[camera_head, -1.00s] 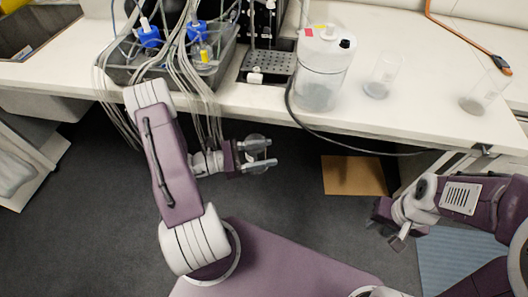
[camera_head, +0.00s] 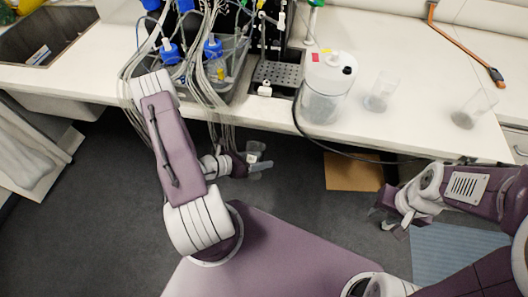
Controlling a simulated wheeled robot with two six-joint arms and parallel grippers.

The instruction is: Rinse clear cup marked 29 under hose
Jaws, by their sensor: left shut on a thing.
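My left gripper (camera_head: 258,160) hangs over the floor in front of the table edge, below the bundle of tubes. It is shut on a small clear cup (camera_head: 254,148), which its fingers partly hide; no mark is readable on it. Two more clear cups stand upright on the table, one right of the white-lidded container (camera_head: 381,91) and one further right (camera_head: 473,109); their marks are too small to read. My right gripper (camera_head: 388,212) is at the right, below the table edge and apart from the cups; its finger opening is unclear.
A dark sink (camera_head: 48,33) is at the far left. A tray of tubes and blue-capped bottles (camera_head: 213,68) stands at the back. A large lidded container (camera_head: 326,88) has a black tube. An orange strip with a dark end (camera_head: 459,44) lies at right.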

